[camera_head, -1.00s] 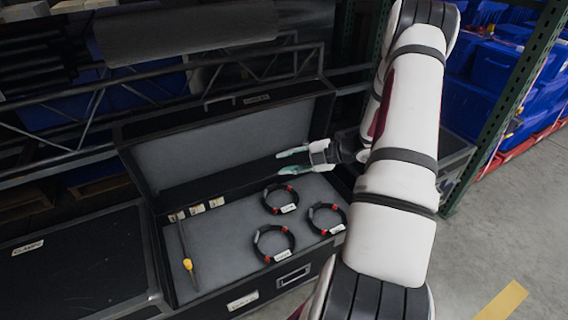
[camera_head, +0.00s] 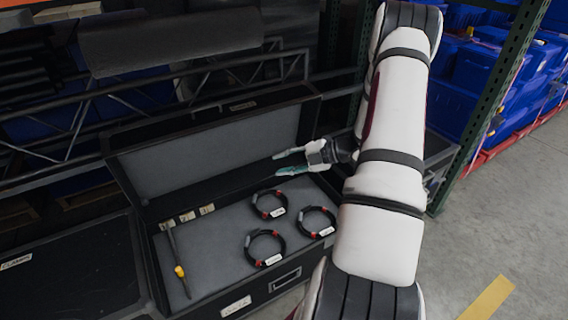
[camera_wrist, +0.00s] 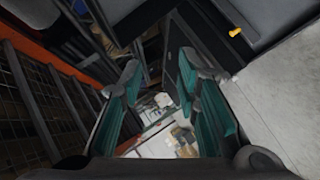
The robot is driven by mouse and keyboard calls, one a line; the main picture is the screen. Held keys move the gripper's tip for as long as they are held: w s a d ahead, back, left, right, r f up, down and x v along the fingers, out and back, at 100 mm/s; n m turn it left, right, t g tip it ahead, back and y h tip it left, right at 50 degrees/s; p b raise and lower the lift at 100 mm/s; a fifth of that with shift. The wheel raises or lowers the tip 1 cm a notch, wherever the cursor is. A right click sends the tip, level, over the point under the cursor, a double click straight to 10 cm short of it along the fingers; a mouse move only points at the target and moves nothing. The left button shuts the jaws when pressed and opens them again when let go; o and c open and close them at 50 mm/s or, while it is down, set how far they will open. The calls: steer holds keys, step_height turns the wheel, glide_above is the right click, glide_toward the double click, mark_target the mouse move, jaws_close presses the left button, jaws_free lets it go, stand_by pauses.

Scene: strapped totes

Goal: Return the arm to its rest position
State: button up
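My gripper (camera_head: 290,162) is open and empty in the head view. Its teal fingers point left, above the right part of an open black case (camera_head: 211,233) with grey lining. My white arm crosses the right half of the head view. In the wrist view my gripper (camera_wrist: 160,92) shows two teal fingers spread apart with nothing between them. Part of the case and a small yellow tip (camera_wrist: 235,32) show at the upper right there.
Several black cable coils (camera_head: 264,248) and a yellow-tipped rod (camera_head: 178,262) lie in the case. Its lid (camera_head: 215,150) stands open behind. A green rack post (camera_head: 490,100) and blue totes (camera_head: 487,68) are at the right. The floor (camera_head: 470,235) there is clear.

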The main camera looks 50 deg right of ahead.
steer(key=shift+r, duration=0.1)
stand_by(0.3)
steer(key=s+a+r+n+g, duration=0.2)
steer(key=a+r+n+g, duration=0.2)
steer(key=a+r+n, duration=0.65)
steer(key=s+a+r+n+g, duration=0.1)
steer(key=a+r+n+g, duration=0.3)
steer(key=a+r+n, duration=0.65)
steer(key=s+a+r+n+h, duration=0.2)
steer(key=s+n, duration=0.3)
steer(key=n, duration=0.5)
steer(key=s+a+r+n+t+h, duration=0.1)
steer(key=s+a+r+n+h, duration=0.1)
steer(key=s+n, duration=0.4)
steer(key=s+a+r+n+h, duration=0.2)
steer(key=s+a+n, duration=0.3)
steer(key=n, duration=1)
steer(key=shift+s+a+r+t+h, duration=0.3)
steer(key=shift+r+t+h, duration=0.1)
steer(key=shift+h, duration=0.3)
steer(key=shift+d, duration=0.2)
